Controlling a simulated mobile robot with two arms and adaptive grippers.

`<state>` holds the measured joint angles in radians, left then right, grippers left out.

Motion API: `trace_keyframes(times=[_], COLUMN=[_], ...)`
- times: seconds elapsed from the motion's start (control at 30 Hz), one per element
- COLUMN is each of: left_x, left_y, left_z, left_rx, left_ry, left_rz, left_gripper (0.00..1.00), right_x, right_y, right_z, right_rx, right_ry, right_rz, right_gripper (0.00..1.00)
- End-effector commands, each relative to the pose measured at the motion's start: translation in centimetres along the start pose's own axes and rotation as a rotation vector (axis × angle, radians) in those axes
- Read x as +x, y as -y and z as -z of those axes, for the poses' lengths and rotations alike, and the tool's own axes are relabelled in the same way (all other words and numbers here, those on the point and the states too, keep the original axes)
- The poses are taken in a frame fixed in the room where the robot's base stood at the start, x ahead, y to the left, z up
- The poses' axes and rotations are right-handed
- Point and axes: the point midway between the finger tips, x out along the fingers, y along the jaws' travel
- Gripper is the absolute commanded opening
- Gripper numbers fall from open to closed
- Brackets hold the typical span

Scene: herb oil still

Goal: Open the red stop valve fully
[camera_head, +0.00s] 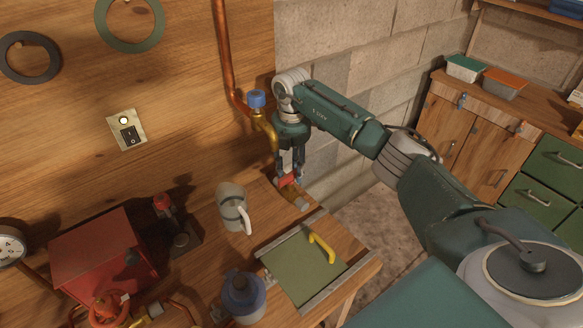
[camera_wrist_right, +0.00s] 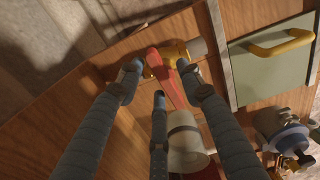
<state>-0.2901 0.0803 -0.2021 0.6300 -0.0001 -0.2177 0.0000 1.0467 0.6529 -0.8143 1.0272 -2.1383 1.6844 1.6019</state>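The red stop valve's lever (camera_head: 289,180) sits at the right end of the wooden bench. In the wrist view the red lever (camera_wrist_right: 171,82) runs slantwise across a yellow brass valve body (camera_wrist_right: 178,53). My right gripper (camera_head: 290,174) points down over the valve. In the wrist view its three fingers (camera_wrist_right: 159,76) are spread, with the lever between the fingertips. I cannot tell whether any fingertip touches it. The fingers hide part of the valve in the head view. My left gripper is not in view.
A pale mug (camera_head: 231,204) stands left of the valve. A green panel with a yellow handle (camera_head: 322,248) lies in front of it. A copper pipe with a blue knob (camera_head: 257,98) runs down the wall close to my gripper. A red box (camera_head: 96,252) stands at the left.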

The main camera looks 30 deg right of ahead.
Motion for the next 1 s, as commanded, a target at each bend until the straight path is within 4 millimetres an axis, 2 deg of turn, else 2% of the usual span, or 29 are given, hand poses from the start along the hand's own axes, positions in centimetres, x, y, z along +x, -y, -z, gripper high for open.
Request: trace_keyframes(times=[0.17, 0.33, 0.67, 1.0], left_x=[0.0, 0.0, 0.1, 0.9], left_y=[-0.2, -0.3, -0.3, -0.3], left_z=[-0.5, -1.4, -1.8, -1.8], left_rx=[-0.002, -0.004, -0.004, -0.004], left_ry=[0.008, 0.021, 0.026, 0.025], left_rz=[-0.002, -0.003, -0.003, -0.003], left_gripper=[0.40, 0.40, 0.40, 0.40], right_x=[0.0, 0.0, 0.0, 0.0], right_y=[0.0, 0.0, 0.0, -0.2], right_z=[0.0, 0.0, 0.0, 0.1], right_rx=[0.000, 0.000, -0.021, -0.209], right_ry=[-0.001, -0.001, -0.001, -0.001], right_rz=[0.000, 0.000, -0.001, -0.001], right_gripper=[0.35, 0.01, 0.00, 0.00])
